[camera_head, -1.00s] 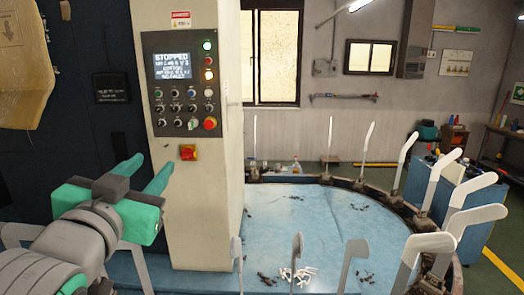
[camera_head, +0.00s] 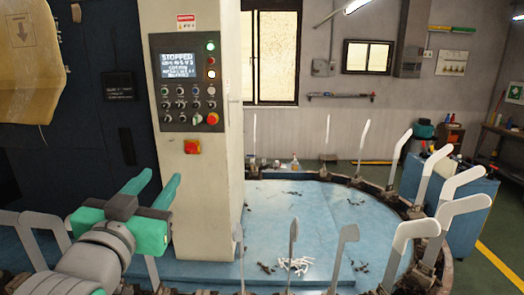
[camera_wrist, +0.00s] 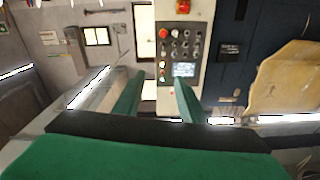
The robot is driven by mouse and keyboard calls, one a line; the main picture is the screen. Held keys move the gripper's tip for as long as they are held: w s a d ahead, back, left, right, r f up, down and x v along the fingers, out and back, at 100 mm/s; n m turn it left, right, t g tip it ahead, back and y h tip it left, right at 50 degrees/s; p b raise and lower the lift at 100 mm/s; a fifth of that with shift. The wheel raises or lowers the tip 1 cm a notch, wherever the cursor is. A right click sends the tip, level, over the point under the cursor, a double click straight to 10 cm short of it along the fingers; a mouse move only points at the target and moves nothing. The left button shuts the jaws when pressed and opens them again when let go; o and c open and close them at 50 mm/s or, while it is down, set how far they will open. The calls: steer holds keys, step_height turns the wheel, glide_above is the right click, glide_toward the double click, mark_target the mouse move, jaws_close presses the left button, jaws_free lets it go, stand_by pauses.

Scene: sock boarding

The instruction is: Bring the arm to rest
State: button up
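My gripper (camera_head: 154,188) is at the left of the head view, in front of the machine's dark side and the base of its pale control column. Its two green fingers are spread apart with nothing between them. In the wrist view my gripper (camera_wrist: 158,100) shows its two fingers apart, and the column lies beyond them. The control panel (camera_head: 190,82) has a screen that reads "STOPPED", with lit lamps and several buttons. It also shows in the wrist view, upside down (camera_wrist: 181,45).
White foot-shaped boards (camera_head: 413,230) stand upright around the rim of the blue round table (camera_head: 325,215). Some boards stand close to my arm at left. White pieces (camera_head: 296,264) and small dark bits lie on the table. A blue cabinet (camera_head: 465,215) stands at right.

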steer(key=w+d+f+n, duration=0.2)
steer(key=f, duration=0.8)
steer(key=w+d+f+n, duration=0.1)
steer(key=d+f+n, duration=0.15)
steer(key=f, duration=0.85)
steer(key=s+d+f+n+y, duration=0.1)
steer(key=s+d+f, duration=0.2)
steer(key=f, duration=0.6)
steer(key=s+d+f+n+y, duration=0.1)
steer(key=s+d+f, duration=0.25)
steer(key=f, duration=0.45)
steer(key=s+d+f+g, duration=0.1)
steer(key=s+d+f, duration=0.2)
steer(key=s+f, duration=0.4)
steer(key=s+d+f+g, duration=0.1)
steer(key=s+d+f, duration=0.2)
steer(key=s+f, duration=0.35)
steer(key=s+d+m, duration=0.1)
steer(key=s+m, duration=0.1)
steer(key=s, duration=0.7)
steer(key=s+d+m+g+h, duration=0.1)
steer(key=s+m, duration=0.1)
steer(key=s, duration=0.7)
steer(key=shift+s+d+h, duration=0.25)
steer(key=shift+s+h, duration=0.05)
